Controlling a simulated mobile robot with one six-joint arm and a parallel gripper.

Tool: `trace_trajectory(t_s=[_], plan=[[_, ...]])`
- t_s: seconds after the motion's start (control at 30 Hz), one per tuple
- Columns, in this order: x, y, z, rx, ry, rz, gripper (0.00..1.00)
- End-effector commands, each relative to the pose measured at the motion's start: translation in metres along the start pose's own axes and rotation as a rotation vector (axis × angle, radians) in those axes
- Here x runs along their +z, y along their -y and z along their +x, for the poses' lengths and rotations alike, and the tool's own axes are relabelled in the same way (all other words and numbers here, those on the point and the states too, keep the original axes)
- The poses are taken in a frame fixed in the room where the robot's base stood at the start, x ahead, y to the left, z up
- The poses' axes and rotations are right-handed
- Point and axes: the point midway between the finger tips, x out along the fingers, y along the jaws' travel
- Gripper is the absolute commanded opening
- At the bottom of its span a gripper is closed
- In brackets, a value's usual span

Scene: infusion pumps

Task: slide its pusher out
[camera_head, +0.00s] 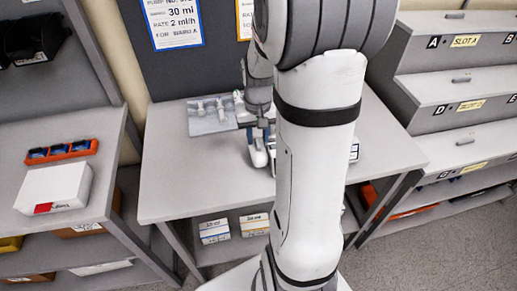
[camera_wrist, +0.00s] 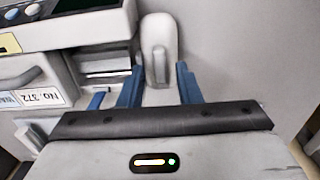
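The infusion pump (camera_wrist: 60,50) is at the left of the wrist view, with round buttons, a dark screen edge and a "No. 372" label. Its pale rounded pusher (camera_wrist: 158,40) stands out at the pump's right side. My gripper (camera_wrist: 160,80) has its blue fingers on either side of the pusher. They lie very close to it, but whether they press on it cannot be told. In the head view my gripper (camera_head: 264,138) is low over the middle table, and my arm hides most of the pump.
A tray of syringes (camera_head: 212,114) lies on the table (camera_head: 190,175) left of my gripper. A dark panel with order cards (camera_head: 174,22) stands behind. A lettered slot rack (camera_head: 455,80) is at the right. A side shelf at the left holds a white box (camera_head: 55,187) and an orange tray (camera_head: 62,151).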

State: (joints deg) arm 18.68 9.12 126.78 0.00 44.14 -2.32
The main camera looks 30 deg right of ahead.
Motion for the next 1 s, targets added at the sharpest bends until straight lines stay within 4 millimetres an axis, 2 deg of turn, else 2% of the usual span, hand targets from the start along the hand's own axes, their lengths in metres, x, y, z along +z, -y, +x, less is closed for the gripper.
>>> trace_trajectory(t_s=[1.0], plan=[[0.000,0.001,0.012,0.000,0.000,-0.002,0.31]])
